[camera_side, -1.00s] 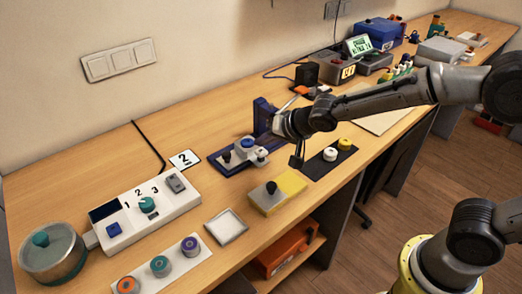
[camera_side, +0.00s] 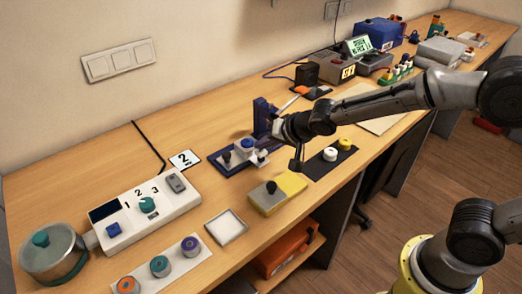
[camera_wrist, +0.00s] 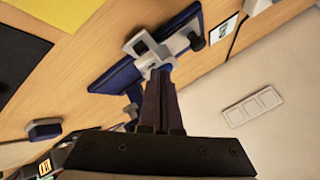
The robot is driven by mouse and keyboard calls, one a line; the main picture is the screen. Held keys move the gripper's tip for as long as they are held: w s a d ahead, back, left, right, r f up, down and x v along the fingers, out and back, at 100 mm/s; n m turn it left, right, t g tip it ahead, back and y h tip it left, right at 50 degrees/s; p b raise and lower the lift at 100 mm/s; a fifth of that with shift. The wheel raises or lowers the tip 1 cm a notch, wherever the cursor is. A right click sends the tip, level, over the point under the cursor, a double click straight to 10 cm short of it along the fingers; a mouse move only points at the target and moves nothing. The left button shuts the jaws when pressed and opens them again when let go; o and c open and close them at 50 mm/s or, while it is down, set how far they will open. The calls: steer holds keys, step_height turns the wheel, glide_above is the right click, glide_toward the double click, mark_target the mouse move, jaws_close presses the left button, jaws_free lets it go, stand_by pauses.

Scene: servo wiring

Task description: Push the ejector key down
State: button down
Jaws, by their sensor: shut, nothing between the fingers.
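The blue-based fixture (camera_side: 233,169) stands near the middle of the bench. It carries a grey block, a black knob (camera_side: 226,157), a blue-topped knob (camera_side: 247,142) and a blue upright behind. It also shows in the wrist view (camera_wrist: 110,81), with a grey bracket (camera_wrist: 142,43) and a dark knob (camera_wrist: 197,42). I cannot tell which part is the ejector key. My gripper (camera_wrist: 160,73) is shut and empty. Its fingertips overlap the grey part in the wrist view; whether they touch is unclear. In the side view the fingertips are hard to make out beside the fixture.
A grey and yellow block (camera_side: 292,184) with a black knob lies in front. A dark mat (camera_side: 318,170) with white and yellow knobs is to the right. A white control box (camera_side: 150,212) is at left.

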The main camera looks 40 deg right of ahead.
mark_target(264, 153)
steer(key=shift+s+f, duration=0.15)
steer(key=shift+f, duration=1.25)
stand_by(0.9)
steer(key=shift+r, duration=1.85)
steer(key=shift+r, duration=2.5)
